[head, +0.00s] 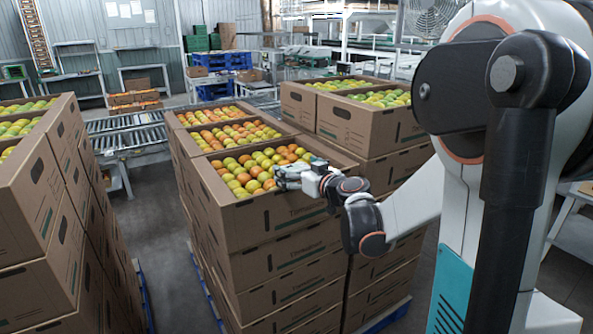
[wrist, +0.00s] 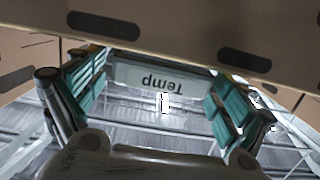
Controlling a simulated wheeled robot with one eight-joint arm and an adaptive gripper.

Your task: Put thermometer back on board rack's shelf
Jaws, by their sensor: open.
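My gripper (head: 288,177) is above the near tomato box of the middle stack, by its right rim. In the wrist view my gripper (wrist: 158,88) is open, with one teal finger pad at each side. A pale grey panel (wrist: 135,74) lettered "Temp", upside down in this view, shows between the fingers. I cannot tell whether it is the thermometer or a label, or whether a finger touches it. I cannot make out the thermometer or the board rack's shelf for sure in the head view.
Tall stacks of tomato boxes stand in the middle (head: 270,220), at the left (head: 35,215) and at the right (head: 350,128). A roller conveyor (head: 130,127) runs behind. A narrow aisle of grey floor (head: 155,225) is clear between the left and middle stacks.

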